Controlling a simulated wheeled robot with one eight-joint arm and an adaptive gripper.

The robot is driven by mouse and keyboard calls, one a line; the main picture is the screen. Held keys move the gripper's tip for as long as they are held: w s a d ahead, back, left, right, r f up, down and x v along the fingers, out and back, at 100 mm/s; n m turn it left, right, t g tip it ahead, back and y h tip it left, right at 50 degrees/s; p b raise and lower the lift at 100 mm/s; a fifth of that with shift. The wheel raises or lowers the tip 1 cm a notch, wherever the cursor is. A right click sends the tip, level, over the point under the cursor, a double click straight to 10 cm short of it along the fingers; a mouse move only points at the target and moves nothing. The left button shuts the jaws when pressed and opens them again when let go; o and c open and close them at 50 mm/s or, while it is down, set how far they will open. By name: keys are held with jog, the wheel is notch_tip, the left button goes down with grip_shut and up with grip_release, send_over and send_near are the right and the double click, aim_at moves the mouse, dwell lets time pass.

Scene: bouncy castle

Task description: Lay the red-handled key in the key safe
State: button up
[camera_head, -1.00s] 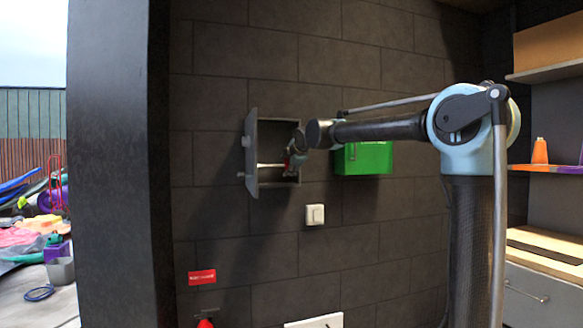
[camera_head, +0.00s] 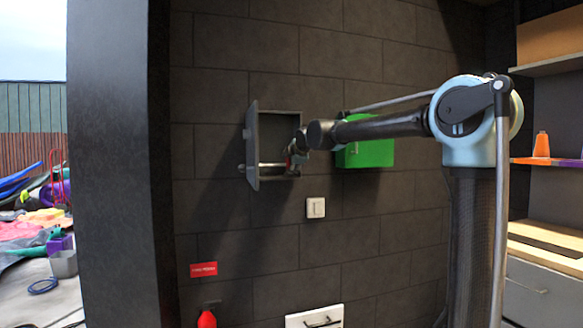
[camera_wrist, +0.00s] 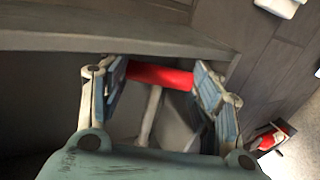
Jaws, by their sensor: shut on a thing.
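The key safe is an open grey wall box (camera_head: 279,124) with its door (camera_head: 252,150) swung out to the left. My gripper (camera_head: 292,152) is at the lower right of the box opening, small in the head view. In the wrist view my gripper (camera_wrist: 158,82) is shut on the red handle of the key (camera_wrist: 160,76), which lies crosswise between the two fingers. A pale bar shows below the handle; I cannot tell if it is the key's shaft. The box's grey edge (camera_wrist: 130,38) runs just beyond the handle. Whether the key touches the box is unclear.
A green box (camera_head: 368,153) hangs on the wall right of the safe, behind my arm. A white switch (camera_head: 316,207) is below. A red sign (camera_head: 203,269) and a red extinguisher (camera_head: 207,319) are lower left. Shelves (camera_head: 545,162) stand at right.

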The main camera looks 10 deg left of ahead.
jog(key=o, duration=1.2)
jog(key=shift+s, duration=0.1)
jog(key=v, duration=1.1)
jog(key=shift+s+d, duration=0.2)
jog(key=shift+d, duration=0.1)
jog(key=shift+r, duration=0.15)
